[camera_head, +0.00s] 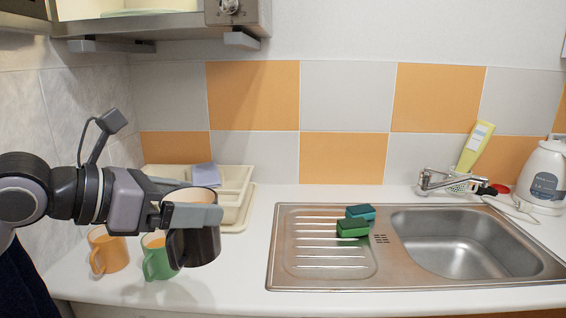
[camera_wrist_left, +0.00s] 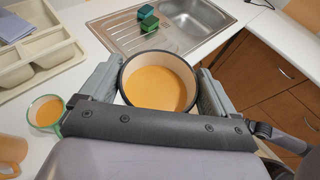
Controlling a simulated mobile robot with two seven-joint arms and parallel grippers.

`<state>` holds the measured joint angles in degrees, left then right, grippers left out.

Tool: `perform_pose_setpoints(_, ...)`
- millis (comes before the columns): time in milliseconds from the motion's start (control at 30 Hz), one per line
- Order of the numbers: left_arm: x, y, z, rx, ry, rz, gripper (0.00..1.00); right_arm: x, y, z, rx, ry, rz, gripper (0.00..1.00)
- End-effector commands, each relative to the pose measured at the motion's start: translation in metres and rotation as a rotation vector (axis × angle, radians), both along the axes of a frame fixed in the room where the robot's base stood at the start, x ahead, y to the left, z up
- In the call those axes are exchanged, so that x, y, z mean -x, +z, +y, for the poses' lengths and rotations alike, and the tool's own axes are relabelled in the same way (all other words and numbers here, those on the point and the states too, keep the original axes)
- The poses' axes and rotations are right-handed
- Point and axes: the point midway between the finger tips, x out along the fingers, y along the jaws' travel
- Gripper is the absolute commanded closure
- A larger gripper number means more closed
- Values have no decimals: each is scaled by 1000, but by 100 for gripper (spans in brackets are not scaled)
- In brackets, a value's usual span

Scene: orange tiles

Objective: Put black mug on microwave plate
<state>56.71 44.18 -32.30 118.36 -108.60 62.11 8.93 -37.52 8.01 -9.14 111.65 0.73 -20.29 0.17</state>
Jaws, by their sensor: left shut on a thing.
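The black mug (camera_head: 196,247), with a tan-orange inside, is held between the fingers of my left gripper (camera_head: 192,214). It looks upright and raised above the counter. In the left wrist view the mug (camera_wrist_left: 160,84) sits between the two fingers of the gripper (camera_wrist_left: 157,90). Part of a microwave (camera_head: 160,30) shows at the top left of the head view, above the counter. A pale plate (camera_head: 135,13) edge shows inside its opening. My right gripper is not in view.
An orange mug (camera_head: 108,252) and a green mug (camera_head: 156,262) stand on the counter below my left arm. A cream tray (camera_head: 236,214) lies behind. A steel sink (camera_head: 452,245) with sponges (camera_head: 353,228) on its drainboard is to the right. A white kettle (camera_head: 545,175) stands far right.

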Motion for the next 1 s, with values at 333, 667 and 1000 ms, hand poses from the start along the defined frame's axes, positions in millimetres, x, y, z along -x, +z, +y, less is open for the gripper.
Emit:
perform_pose_setpoints(333,11,-62,10,19,-88,8,65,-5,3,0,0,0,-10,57)
perform_pose_setpoints(667,29,-123,34,30,-117,3,65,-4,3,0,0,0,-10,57)
perform_pose_setpoints(1000,55,-181,67,16,-102,-1,65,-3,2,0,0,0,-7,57)
